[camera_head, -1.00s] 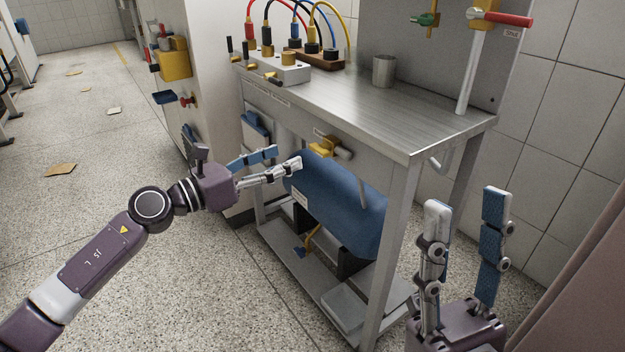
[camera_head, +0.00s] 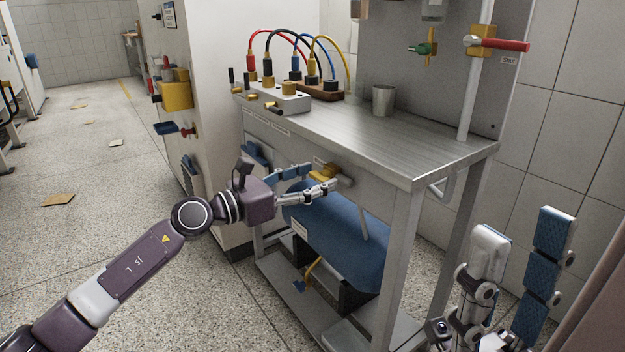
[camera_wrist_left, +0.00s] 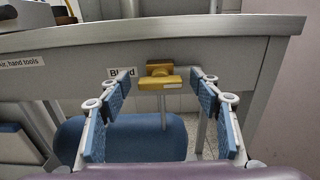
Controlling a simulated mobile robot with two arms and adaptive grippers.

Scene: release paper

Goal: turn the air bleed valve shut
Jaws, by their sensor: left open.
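The air bleed valve, a yellow handle (camera_head: 326,171) on a brass body, sits under the bench's front edge above a blue tank (camera_head: 340,225). In the left wrist view the yellow valve handle (camera_wrist_left: 160,82) lies crosswise beside a label partly hidden by a finger, of which "Bl" reads. My left gripper (camera_head: 317,178) is open, its fingers pointing at the valve. In the wrist view the valve appears between the two fingertips; I cannot tell any contact. My right gripper (camera_head: 522,232) is open and empty, right of the bench, fingers up.
A bench leg (camera_head: 400,255) stands right of the tank. The floor at left is mostly open.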

